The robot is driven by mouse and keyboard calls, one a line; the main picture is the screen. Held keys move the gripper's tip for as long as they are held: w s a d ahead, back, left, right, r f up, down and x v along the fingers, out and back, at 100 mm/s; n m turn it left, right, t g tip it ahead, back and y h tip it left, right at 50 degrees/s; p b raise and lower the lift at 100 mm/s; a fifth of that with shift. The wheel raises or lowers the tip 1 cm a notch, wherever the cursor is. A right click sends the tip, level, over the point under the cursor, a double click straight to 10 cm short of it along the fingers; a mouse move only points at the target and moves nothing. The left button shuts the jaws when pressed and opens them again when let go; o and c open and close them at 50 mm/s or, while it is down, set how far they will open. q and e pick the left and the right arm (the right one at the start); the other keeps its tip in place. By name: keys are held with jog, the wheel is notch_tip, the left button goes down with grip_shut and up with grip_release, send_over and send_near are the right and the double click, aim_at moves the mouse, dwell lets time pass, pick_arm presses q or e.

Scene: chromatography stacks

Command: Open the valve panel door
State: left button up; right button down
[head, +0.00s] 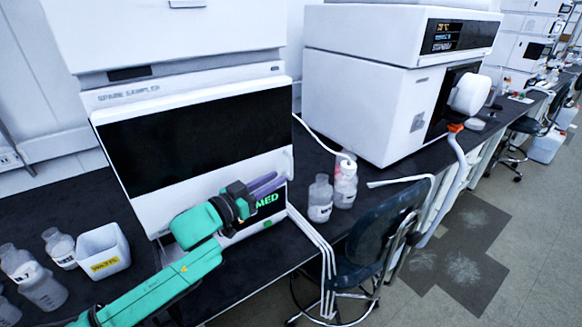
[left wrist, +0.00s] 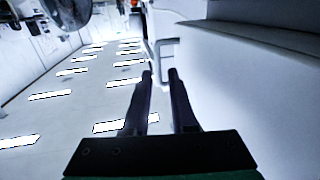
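A white instrument stack at left carries a wide black front panel (head: 200,140) in a white frame. It appears closed; I cannot tell for certain that it is the valve panel door. My left gripper (head: 268,183) is in front of the stack's lower right part, near a green lit display (head: 268,200). In the left wrist view its two dark fingers (left wrist: 160,72) are apart with nothing visible between them. A white surface (left wrist: 235,85) fills the right of that view, close to the fingers. Contact cannot be told. My right gripper is not in view.
A white waste bin (head: 103,251) and several bottles (head: 60,247) stand on the dark bench at left. Two bottles (head: 320,199) stand right of the stack, near white tubing. A dark chair (head: 385,235) is at the bench's front edge, with open floor (head: 470,250) beyond.

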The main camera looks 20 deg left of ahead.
aim_at(291, 176)
pick_arm(q)
jog(key=x, duration=0.3)
jog(key=p+x, duration=0.1)
jog(key=x, duration=0.2)
jog(key=shift+d+r, duration=0.2)
jog(key=shift+r, duration=0.05)
jog(key=shift+w+d+f, duration=0.1)
jog(key=shift+w+f, duration=0.05)
jog(key=shift+w, duration=0.05)
grip_shut()
jog(key=shift+s, duration=0.1)
dwell(0.7)
